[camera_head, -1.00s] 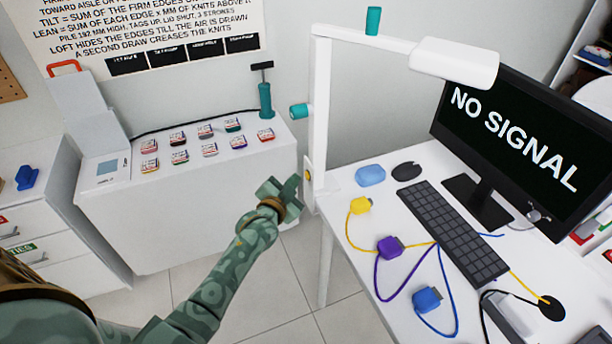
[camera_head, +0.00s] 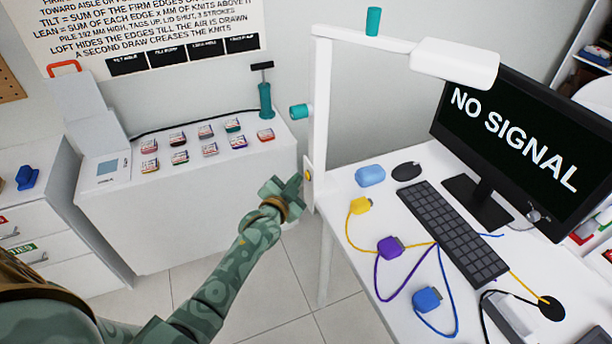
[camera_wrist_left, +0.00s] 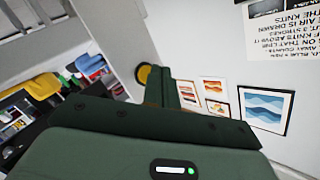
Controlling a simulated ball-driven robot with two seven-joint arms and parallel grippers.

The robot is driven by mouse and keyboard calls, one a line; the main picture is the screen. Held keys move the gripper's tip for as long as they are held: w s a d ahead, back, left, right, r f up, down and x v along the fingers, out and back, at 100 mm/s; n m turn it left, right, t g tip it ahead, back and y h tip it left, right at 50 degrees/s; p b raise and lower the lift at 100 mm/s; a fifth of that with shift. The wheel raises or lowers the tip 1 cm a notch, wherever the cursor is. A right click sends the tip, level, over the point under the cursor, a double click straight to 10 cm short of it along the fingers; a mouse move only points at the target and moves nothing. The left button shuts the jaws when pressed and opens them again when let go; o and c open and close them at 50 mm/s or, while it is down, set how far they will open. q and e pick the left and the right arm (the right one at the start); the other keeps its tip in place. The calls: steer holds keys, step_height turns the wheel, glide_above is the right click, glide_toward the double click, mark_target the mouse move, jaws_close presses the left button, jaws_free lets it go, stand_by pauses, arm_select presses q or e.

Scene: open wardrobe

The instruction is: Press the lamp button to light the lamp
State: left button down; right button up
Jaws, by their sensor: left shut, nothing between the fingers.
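The white desk lamp (camera_head: 322,110) stands at the desk's left edge, with its head (camera_head: 455,65) reaching over toward the monitor. Its yellow round button (camera_head: 308,175) is on a plate low on the lamp post. No glow shows at the lamp head. My left gripper (camera_head: 294,184) is shut and empty, its fingertips just left of the button. I cannot tell whether they touch it. In the left wrist view the yellow button (camera_wrist_left: 144,74) shows just left of the finger (camera_wrist_left: 160,88). My right gripper is not in view.
The white desk (camera_head: 350,225) holds a keyboard (camera_head: 452,230), a monitor (camera_head: 520,140), a blue mouse-like object (camera_head: 370,175) and coloured cable plugs. A white cabinet (camera_head: 200,210) with small labelled packs stands behind left. Open floor lies between them.

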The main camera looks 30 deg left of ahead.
arm_select(q)
steer(key=shift+w+d, duration=0.35)
steer(key=shift+w, duration=0.05)
stand_by(0.8)
steer(key=shift+s+a, duration=0.1)
steer(key=shift+s+a+p, duration=0.4)
steer(key=shift+s+p, duration=0.05)
steer(key=shift+s, duration=0.1)
stand_by(0.3)
steer(key=s+a+p, duration=0.2)
steer(key=s+a, duration=0.1)
steer(key=shift+s+a, duration=0.15)
steer(key=shift+s, duration=0.25)
stand_by(0.7)
